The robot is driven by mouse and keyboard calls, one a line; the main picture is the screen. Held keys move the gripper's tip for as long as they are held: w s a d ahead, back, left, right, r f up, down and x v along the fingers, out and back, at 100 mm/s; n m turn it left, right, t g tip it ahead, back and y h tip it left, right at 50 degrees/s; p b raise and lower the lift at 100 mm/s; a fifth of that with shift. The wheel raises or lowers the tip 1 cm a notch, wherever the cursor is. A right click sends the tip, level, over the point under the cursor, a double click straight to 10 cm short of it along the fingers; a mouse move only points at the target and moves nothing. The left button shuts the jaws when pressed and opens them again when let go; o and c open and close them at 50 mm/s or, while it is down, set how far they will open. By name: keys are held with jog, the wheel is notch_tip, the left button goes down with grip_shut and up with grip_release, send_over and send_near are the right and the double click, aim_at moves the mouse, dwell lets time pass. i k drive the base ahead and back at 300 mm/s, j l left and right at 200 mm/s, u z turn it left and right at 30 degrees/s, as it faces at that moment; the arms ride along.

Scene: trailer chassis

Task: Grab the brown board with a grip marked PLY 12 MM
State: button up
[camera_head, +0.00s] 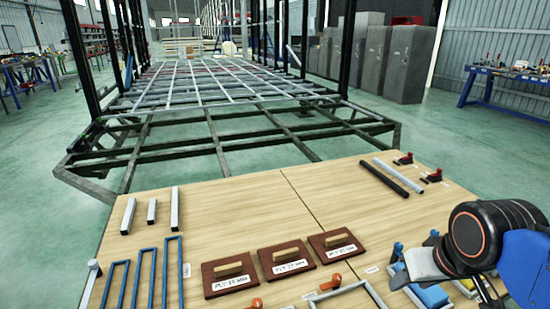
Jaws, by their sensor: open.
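Three brown square boards, each with a light wooden grip and a white label, lie flat in a slanting row on the wooden table: a left board (214,290), a middle board (272,275) and a right board (322,255). Each label starts with what looks like PLY and ends in MM. The numbers are too small and blurred to tell which board reads 12. My gripper (487,289) shows only partly at the lower right, below the black wrist joint. It is open, well to the right of the boards and apart from them.
Orange-handled tools (331,282) and a pale frame (350,296) lie in front. A dark bar (383,179) lies at the back right. The trailer chassis (215,137) is beyond the table.

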aim_at(286, 260)
jog(key=l+u, duration=0.15)
jog(key=u, duration=0.25)
jog(key=i+l+u, duration=0.1)
jog(key=u, duration=0.25)
jog(key=l+u, duration=0.25)
jog(key=u, duration=0.15)
